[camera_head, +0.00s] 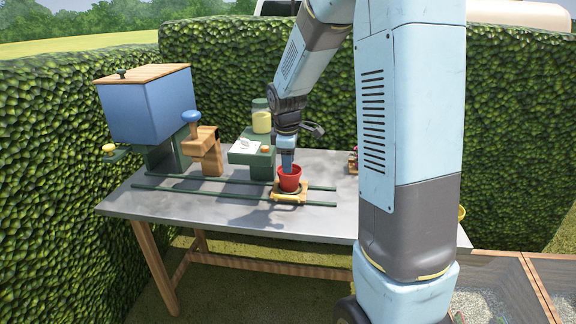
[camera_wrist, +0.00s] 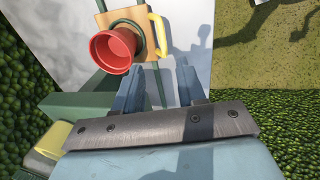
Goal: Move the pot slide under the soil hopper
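The pot slide (camera_head: 276,196) is a small wooden plate with a yellow handle (camera_head: 289,200) on its front side. It sits on two dark green rails on the table. A red pot (camera_head: 289,179) stands on it. The soil hopper (camera_head: 150,108), a blue box with a wooden lid, stands over the left end of the rails. My gripper (camera_head: 288,168) is just above or behind the pot. In the wrist view my gripper (camera_wrist: 160,70) is open and empty. There the red pot (camera_wrist: 113,50) and yellow handle (camera_wrist: 158,35) lie beyond the fingertips, apart from them.
A wooden press (camera_head: 205,150) with a blue knob stands by the rails between hopper and slide. A green stand (camera_head: 262,160) with a yellow jar (camera_head: 261,117) is behind the rails. Hedges surround the metal table (camera_head: 230,220). The rails left of the slide look clear.

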